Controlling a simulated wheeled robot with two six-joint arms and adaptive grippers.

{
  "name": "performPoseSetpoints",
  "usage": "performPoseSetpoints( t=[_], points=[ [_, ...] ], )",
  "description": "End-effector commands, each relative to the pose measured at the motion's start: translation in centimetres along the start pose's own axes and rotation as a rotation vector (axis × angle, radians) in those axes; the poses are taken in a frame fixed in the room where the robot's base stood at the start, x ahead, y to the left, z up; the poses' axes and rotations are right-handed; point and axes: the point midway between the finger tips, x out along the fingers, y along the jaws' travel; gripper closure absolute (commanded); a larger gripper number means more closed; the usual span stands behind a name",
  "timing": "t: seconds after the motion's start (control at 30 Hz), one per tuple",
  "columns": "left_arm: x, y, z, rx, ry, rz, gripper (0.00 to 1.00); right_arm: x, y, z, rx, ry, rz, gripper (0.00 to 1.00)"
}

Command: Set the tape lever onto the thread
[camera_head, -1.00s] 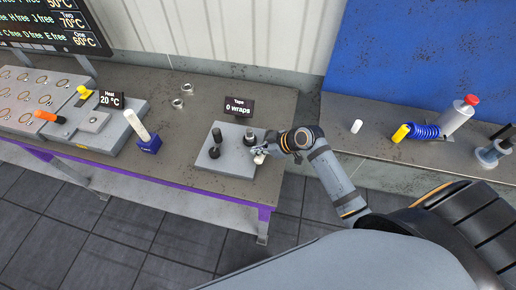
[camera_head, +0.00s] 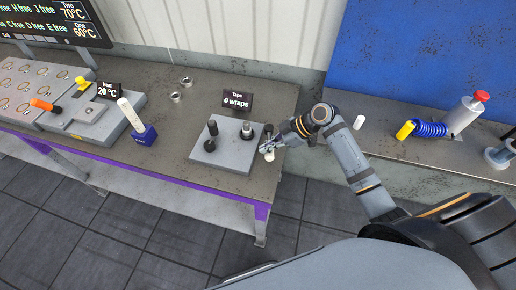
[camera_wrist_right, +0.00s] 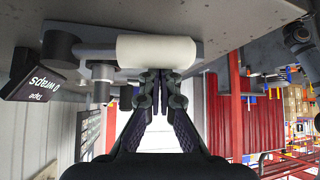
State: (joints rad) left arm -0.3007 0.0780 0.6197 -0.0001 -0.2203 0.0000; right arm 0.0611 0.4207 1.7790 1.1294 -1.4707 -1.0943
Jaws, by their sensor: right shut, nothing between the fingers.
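The tape station is a grey plate (camera_head: 226,156) on the bench, below the "Tape 0 wraps" sign (camera_head: 237,99). A dark upright lever-like post (camera_head: 212,129) stands on its left side, with a black knob at the front left. A shorter post with a dark top (camera_head: 247,130) stands toward the back right. My right gripper (camera_head: 270,148) is just right of the plate. In the right wrist view its fingers (camera_wrist_right: 155,75) are shut and empty, close to a white cylinder (camera_wrist_right: 157,50); I cannot tell whether they touch. My left gripper is not in view.
Left of the plate is a blue holder (camera_head: 146,136) with a white stick, then the heat unit (camera_head: 85,118). Two metal rings (camera_head: 180,90) lie behind. On the right-hand bench are a small white cylinder (camera_head: 359,122), blue coil (camera_head: 430,129) and red-capped bottle (camera_head: 464,114).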

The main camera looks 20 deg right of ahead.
Motion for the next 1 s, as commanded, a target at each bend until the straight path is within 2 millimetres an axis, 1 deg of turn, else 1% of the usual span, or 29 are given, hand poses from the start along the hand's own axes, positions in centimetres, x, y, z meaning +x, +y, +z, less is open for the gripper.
performPoseSetpoints(
  t=[0.03, 0.2, 0.3, 0.37, 0.6, 1.0],
  points=[
    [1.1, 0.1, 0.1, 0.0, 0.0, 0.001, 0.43, 0.1, 0.1, 0.8, -0.028, -0.004, -0.026, 1.0],
    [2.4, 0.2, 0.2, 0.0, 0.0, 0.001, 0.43, -0.9, 0.1, 1.6, -0.122, -0.004, -0.119, 1.0],
    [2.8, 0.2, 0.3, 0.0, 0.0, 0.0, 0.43, -1.4, 0.1, 2.0, -0.168, -0.003, -0.165, 1.0],
    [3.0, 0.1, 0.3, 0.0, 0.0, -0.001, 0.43, -1.7, 0.1, 2.2, -0.191, -0.003, -0.188, 1.0],
    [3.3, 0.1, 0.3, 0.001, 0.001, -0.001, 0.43, -2.4, 0.2, 2.8, -0.186, -0.005, -0.185, 1.0],
    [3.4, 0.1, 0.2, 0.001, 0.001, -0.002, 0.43, -2.6, 0.3, 3.0, -0.184, -0.006, -0.184, 1.0]
  ],
)
